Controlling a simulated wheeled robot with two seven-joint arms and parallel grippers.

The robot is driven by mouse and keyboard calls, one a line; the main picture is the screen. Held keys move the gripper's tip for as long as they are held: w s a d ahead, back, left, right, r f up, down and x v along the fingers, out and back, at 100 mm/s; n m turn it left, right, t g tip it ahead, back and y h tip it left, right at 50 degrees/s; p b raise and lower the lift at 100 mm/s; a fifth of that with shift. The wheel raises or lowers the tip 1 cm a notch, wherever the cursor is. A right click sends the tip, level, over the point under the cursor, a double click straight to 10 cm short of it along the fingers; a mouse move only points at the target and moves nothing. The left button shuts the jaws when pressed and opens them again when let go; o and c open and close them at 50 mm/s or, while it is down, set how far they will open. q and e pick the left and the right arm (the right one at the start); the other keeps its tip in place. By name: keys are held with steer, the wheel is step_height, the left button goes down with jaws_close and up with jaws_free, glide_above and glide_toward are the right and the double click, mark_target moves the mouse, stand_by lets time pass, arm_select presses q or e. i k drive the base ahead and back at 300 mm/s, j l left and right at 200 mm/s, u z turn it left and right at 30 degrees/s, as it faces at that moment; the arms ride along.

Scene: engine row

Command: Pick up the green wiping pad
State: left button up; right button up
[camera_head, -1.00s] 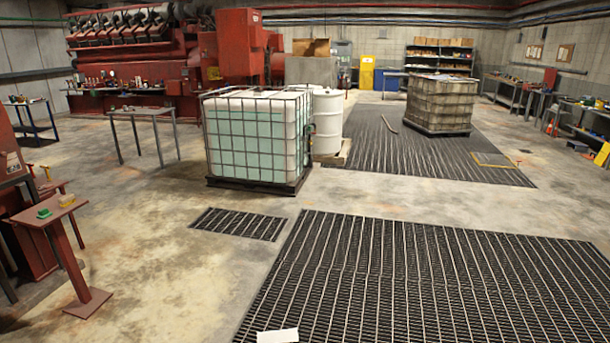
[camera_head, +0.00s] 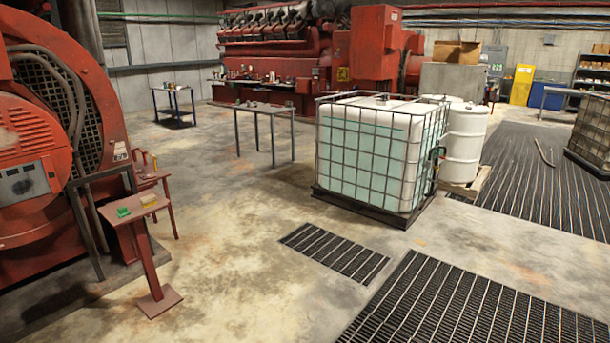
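The green wiping pad (camera_head: 124,212) lies on the left part of the top of a small red-brown pedestal stand (camera_head: 134,207), at the left of the head view. Neither of my grippers shows in the view.
A large red engine (camera_head: 60,150) stands left of and behind the pedestal. The pedestal's base plate (camera_head: 160,301) sits on the floor. A caged white tank (camera_head: 370,155) stands right of centre, with a drum (camera_head: 463,145) beside it. The concrete floor (camera_head: 225,250) between is clear.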

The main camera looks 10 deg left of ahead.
mark_target(123, 211)
steer(key=i+j+u, duration=0.2)
steer(key=i+u, duration=0.15)
steer(key=i, duration=0.2)
steer(key=i+u, duration=0.35)
steer(key=i, duration=0.2)
steer(key=i+l+u, duration=0.1)
steer(key=i+u, duration=0.2)
steer(key=i, duration=0.3)
steer(key=i+l+u, duration=0.35)
steer(key=i, duration=0.2)
steer(key=i+j+u, duration=0.15)
steer(key=i, duration=0.35)
steer(key=i+j+u, duration=0.15)
steer(key=i, duration=0.4)
steer(key=i+j+u, duration=0.15)
steer(key=i, duration=0.4)
steer(key=i+j+z, duration=0.2)
steer(key=i, duration=0.25)
steer(key=l, duration=0.1)
